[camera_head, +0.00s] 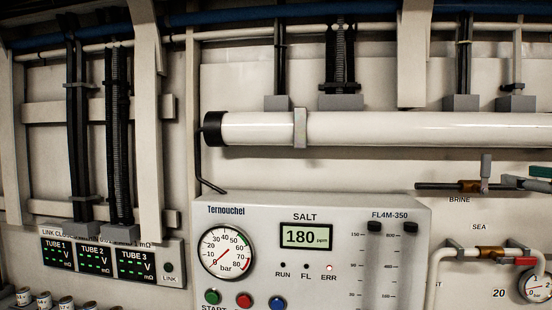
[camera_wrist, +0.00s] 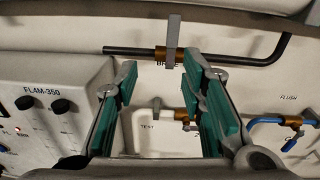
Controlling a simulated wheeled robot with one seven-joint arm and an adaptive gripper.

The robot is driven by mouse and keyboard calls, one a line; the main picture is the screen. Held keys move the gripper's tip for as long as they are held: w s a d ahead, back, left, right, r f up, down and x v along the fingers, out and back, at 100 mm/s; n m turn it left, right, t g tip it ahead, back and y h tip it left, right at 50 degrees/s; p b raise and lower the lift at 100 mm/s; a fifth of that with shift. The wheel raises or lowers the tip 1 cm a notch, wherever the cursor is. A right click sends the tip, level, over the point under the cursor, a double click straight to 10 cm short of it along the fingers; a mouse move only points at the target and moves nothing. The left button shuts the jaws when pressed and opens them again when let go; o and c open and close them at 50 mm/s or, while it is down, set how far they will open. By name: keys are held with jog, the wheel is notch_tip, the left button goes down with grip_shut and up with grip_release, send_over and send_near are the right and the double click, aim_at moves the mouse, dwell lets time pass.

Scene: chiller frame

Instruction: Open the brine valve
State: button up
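The brine valve has a brass body (camera_head: 468,186) on a dark horizontal pipe, above the BRINE label in the head view. Its grey lever (camera_head: 486,166) stands upright, across the pipe. In the head view only part of my gripper (camera_head: 538,184) shows at the right edge, right of the lever.
The Ternouchel panel (camera_head: 310,225) stands left of the valve, reading 180 ppm with a red ERR light. Below the valve is a brass SEA valve (camera_head: 490,252) with a red handle. A blue-handled FLUSH valve (camera_wrist: 292,143) is at the right in the wrist view.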

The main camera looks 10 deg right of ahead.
aim_at(487, 168)
jog(key=shift+m+h, duration=0.4)
jog(key=shift+m, duration=0.2)
jog(key=x, duration=0.4)
jog(key=d+x, duration=0.1)
jog(key=x, duration=0.9)
jog(key=shift+s+d+r+p, duration=0.15)
jog(key=shift+r+p, duration=0.15)
jog(key=shift+p, duration=0.05)
grip_shut()
